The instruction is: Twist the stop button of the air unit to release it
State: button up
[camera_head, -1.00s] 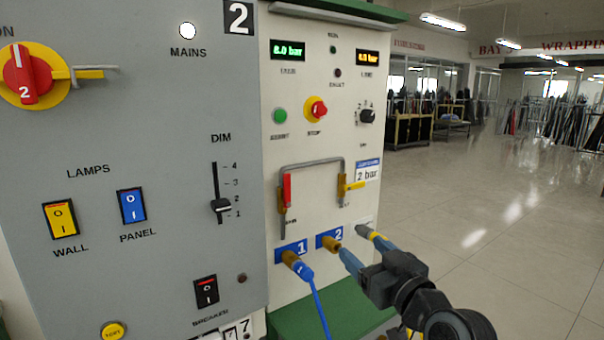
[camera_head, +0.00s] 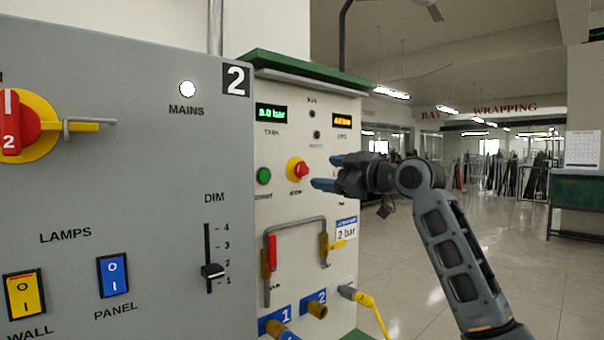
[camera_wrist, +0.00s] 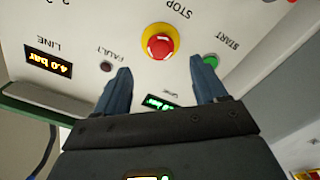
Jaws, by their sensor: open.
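The stop button (camera_head: 297,169) is a red mushroom head on a yellow ring, on the pale front of the air unit (camera_head: 290,205). It also shows in the wrist view (camera_wrist: 159,43), upper middle, beyond the fingertips. My gripper (camera_head: 325,172) is to the right of the button in the head view, its two blue fingers pointing left at it. In the wrist view the fingers (camera_wrist: 163,75) are spread apart with nothing between them. The button stands clear of them. A small part of the panel behind my gripper is hidden.
The green start button (camera_head: 264,175) sits left of the stop button. Below is a grey pipe loop (camera_head: 295,222) with red and yellow levers. A grey panel (camera_head: 150,150) with switches stands at the left. The floor at right is open.

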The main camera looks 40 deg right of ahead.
aim_at(304, 170)
jog(key=shift+w+a+p, duration=0.15)
jog(key=shift+w+p, duration=0.75)
jog(key=shift+w, duration=2.7)
jog(key=c, duration=1.1)
jog(key=shift+o, duration=0.2)
jog(key=shift+m, duration=0.3)
jog(key=m+p, duration=0.1)
jog(key=m, duration=0.3)
jog(key=shift+a, duration=0.1)
jog(key=shift+m+p, duration=0.6)
jog(key=shift+m, duration=1)
